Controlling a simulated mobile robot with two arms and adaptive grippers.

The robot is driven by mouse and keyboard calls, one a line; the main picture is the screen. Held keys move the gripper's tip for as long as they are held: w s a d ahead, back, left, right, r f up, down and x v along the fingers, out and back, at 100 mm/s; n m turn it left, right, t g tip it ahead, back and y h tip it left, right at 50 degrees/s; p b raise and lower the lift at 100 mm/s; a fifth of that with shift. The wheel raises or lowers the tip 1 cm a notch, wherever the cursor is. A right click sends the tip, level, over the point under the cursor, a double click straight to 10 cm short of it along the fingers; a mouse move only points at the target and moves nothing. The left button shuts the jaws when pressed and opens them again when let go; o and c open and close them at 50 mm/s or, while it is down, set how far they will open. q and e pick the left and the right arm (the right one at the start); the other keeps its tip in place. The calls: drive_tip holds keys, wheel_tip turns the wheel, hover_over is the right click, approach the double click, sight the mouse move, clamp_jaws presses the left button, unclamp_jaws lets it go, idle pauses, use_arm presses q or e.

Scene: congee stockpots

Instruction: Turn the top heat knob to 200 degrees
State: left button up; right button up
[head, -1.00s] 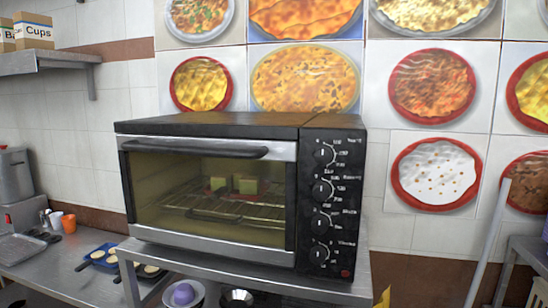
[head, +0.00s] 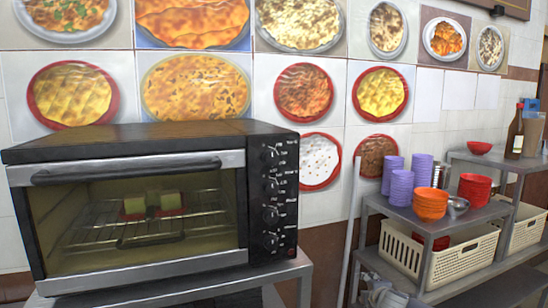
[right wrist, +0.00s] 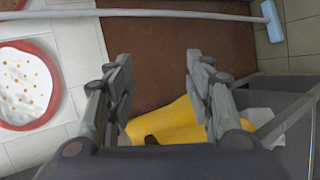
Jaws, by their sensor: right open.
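A black and silver toaster oven (head: 130,140) stands on a metal stand at the left of the head view, its glass door shut. Its right-hand panel has a column of several black knobs. The top heat knob (head: 269,155) is the uppermost; its exact setting is too small to read. My right gripper (head: 384,292) shows at the bottom edge of the head view, low and to the right of the oven, apart from it. In the right wrist view the right gripper (right wrist: 157,65) is open with nothing between its fingers. My left gripper is not in view.
Metal shelves (head: 440,225) at the right hold purple cups (head: 402,187), orange bowls (head: 431,204), red bowls (head: 474,189) and cream baskets (head: 470,255). A pale pole (head: 357,220) leans by the wall. A yellow object (right wrist: 175,120) lies beyond the right gripper.

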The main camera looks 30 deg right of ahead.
drive_tip(key=w+a+r+n+t, duration=0.15)
drive_tip(key=a+r, duration=0.25)
drive_tip(key=r, duration=0.6)
drive_tip(key=w+a+r+n+t+p, duration=0.1)
drive_tip(key=w+a+r+n, duration=0.15)
drive_tip(key=r, duration=0.75)
drive_tip(key=w+a+r+n+t, duration=0.1)
drive_tip(key=a+r+n+t, duration=0.3)
drive_tip(key=r, duration=0.6)
drive_tip(key=n+y+p, duration=0.2)
drive_tip(key=n+p, duration=0.3)
drive_tip(key=n, duration=0.6)
approach(272, 159)
drive_tip(key=shift+t, duration=0.45)
drive_tip(key=x, duration=0.6)
drive_tip(key=shift+w+d+f, duration=0.1)
drive_tip(key=shift+d+f, duration=0.05)
drive_tip(key=shift+f, duration=0.1)
use_arm(q)
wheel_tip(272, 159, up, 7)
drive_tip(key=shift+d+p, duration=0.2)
drive_tip(key=shift+p, duration=0.1)
use_arm(e)
drive_tip(key=shift+x, duration=1.05)
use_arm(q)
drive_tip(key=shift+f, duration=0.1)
use_arm(e)
drive_tip(key=shift+f, duration=0.1)
drive_tip(key=c, duration=1.1)
